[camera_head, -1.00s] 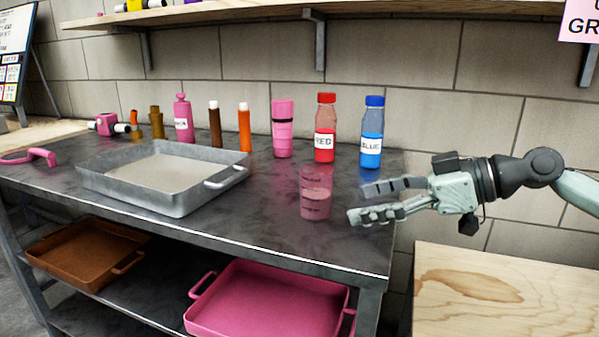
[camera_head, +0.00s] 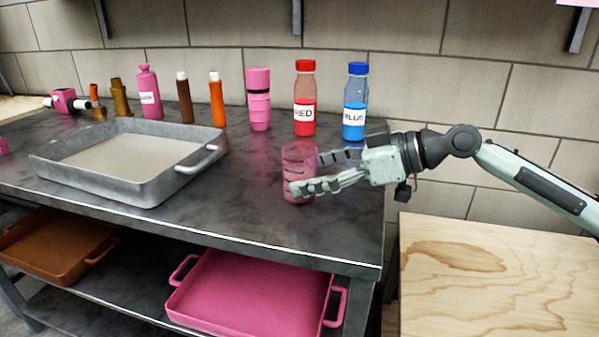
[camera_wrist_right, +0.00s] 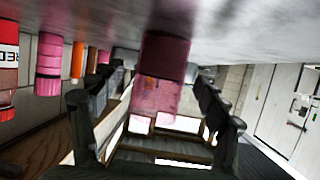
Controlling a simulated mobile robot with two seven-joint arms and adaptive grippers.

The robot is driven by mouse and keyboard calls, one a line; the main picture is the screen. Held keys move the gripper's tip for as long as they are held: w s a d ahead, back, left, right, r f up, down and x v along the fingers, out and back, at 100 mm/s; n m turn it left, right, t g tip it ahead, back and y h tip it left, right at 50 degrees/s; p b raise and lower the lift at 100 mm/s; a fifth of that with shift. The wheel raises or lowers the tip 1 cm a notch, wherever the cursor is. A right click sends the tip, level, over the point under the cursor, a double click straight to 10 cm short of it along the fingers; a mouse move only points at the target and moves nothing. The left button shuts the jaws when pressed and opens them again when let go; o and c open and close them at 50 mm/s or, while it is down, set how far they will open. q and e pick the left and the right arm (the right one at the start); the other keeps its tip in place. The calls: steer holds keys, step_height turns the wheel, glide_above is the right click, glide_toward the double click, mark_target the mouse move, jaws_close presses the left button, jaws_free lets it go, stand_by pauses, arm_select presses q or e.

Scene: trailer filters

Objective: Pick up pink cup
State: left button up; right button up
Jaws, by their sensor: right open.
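The pink cup (camera_head: 297,164) is translucent and stands upright on the dark metal table (camera_head: 240,215), near its right end. My right gripper (camera_head: 308,172) comes in from the right at the cup's height. Its fingers are spread, with one on the near side of the cup and one toward the far side. In the right wrist view the pink cup (camera_wrist_right: 160,85) shows between the two open fingers (camera_wrist_right: 158,115). I cannot tell whether a finger touches it. My left gripper is not in view.
A red-capped bottle (camera_head: 304,100) and a blue-capped bottle (camera_head: 355,105) stand behind the cup. A pink container (camera_head: 258,100) is left of them. A grey metal tray (camera_head: 140,188) lies to the left. A pink tray (camera_head: 250,300) sits on the lower shelf.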

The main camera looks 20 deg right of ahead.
steer(key=shift+x, duration=1.35)
steer(key=c, duration=1.3)
